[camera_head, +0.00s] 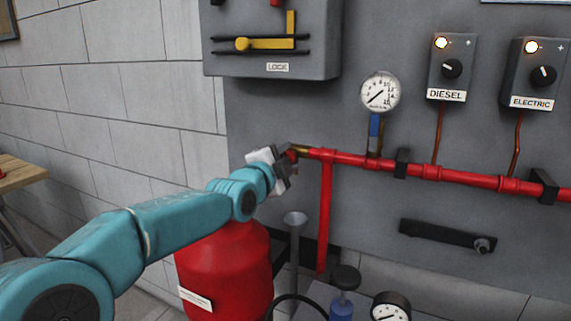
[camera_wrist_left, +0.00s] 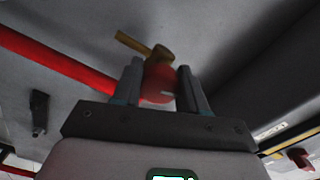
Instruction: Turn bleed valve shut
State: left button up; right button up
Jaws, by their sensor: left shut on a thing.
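The bleed valve sits at the left end of the red pipe (camera_head: 345,158), with a brass body (camera_head: 301,149). Its round red knob (camera_wrist_left: 159,84) shows in the left wrist view between my two fingers, with the brass stem (camera_wrist_left: 143,45) just beyond it. My left gripper (camera_head: 290,160) is shut on the red knob and hides most of it in the head view. The knob's exact turn cannot be told. My right gripper is not in view.
A pressure gauge (camera_head: 380,92) with a blue-handled valve (camera_head: 375,132) stands above the pipe. The DIESEL (camera_head: 450,68) and ELECTRIC (camera_head: 538,75) switch boxes are to the right. A grey lock box (camera_head: 270,62) hangs above, and a red tank (camera_head: 225,268) stands below my arm.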

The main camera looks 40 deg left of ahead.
pick_arm(q)
jog(key=shift+m, duration=1.5)
jog(key=o, duration=1)
jog(key=shift+o, duration=0.2)
jog(key=b+v, duration=0.3)
jog(key=v, duration=1.3)
jog(key=shift+s, duration=0.2)
